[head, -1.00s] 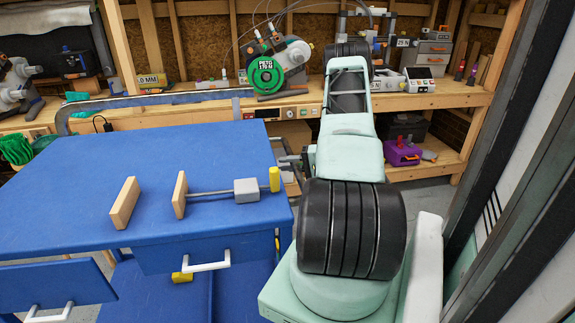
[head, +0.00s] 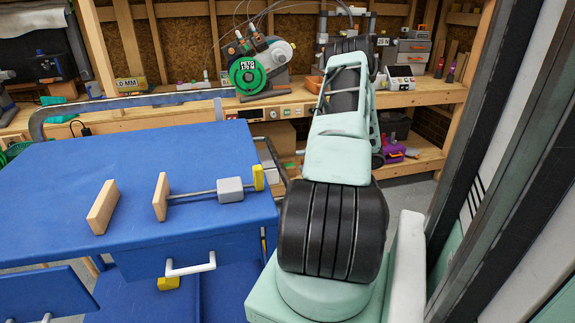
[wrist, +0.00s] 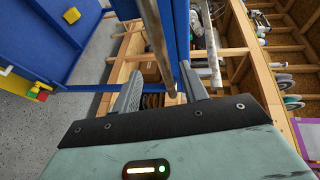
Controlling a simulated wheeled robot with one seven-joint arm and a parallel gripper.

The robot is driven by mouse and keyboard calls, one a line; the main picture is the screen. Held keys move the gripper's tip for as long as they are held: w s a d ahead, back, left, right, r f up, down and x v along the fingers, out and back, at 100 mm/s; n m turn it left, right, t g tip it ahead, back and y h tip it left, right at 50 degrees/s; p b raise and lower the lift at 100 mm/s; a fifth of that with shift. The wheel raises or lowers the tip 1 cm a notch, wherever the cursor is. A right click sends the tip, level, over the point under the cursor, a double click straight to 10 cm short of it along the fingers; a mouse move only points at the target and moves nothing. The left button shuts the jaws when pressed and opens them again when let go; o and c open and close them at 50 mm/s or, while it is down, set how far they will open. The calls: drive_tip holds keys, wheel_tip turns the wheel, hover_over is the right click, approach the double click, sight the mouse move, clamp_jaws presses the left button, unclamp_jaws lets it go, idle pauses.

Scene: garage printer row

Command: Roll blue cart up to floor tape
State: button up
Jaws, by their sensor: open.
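The blue cart (head: 130,150) stands at the left in the head view, with a flat top and drawers with white handles. A curved grey metal bar (head: 150,100) runs along its far edge. In the wrist view my gripper (wrist: 160,72) is open, its two grey fingers spread. A metal rod (wrist: 152,35) passes through the gap between them in the picture; I cannot tell whether either finger touches it. A blue post (wrist: 176,40) stands close behind. In the head view my arm hides the gripper.
On the cart top lie two wooden blocks (head: 102,207), a rod with a grey block (head: 230,190) and a yellow piece (head: 258,177). A wooden workbench (head: 200,110) with a green spool machine (head: 250,76) stands behind. A dark upright frame (head: 480,130) is close on the right.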

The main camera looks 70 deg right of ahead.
drive_tip(key=v, duration=0.6)
idle(0.5)
